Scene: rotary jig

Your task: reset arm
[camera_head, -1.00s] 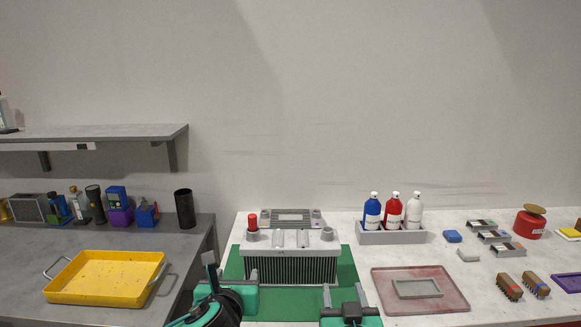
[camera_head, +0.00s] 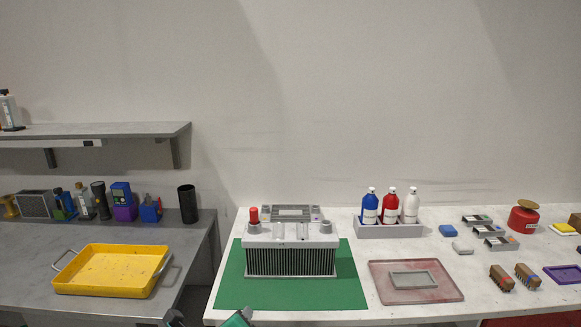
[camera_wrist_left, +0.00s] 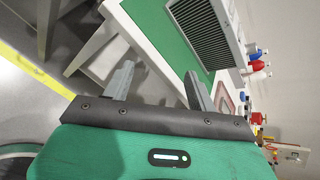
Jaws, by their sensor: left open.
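A grey finned jig unit (camera_head: 290,258) stands on a green mat (camera_head: 345,296) on the white table. It has a red-topped knob (camera_head: 253,215) at its back left and a flat panel behind its top. In the left wrist view the finned side of the unit (camera_wrist_left: 203,28) and the mat (camera_wrist_left: 172,33) show beyond the fingers. My left gripper (camera_wrist_left: 157,84) is open and empty, with its fingers apart, in front of the table's edge and touching nothing. Only a small green and dark part of my arm shows at the bottom of the head view. My right gripper is out of view.
Blue, red and white bottles (camera_head: 390,207) stand in a grey holder (camera_head: 390,231). A reddish tray (camera_head: 440,293), brushes (camera_head: 515,277) and small blocks lie to the right. A yellow tray (camera_head: 110,284) is on the grey left table, below a shelf (camera_head: 90,130).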

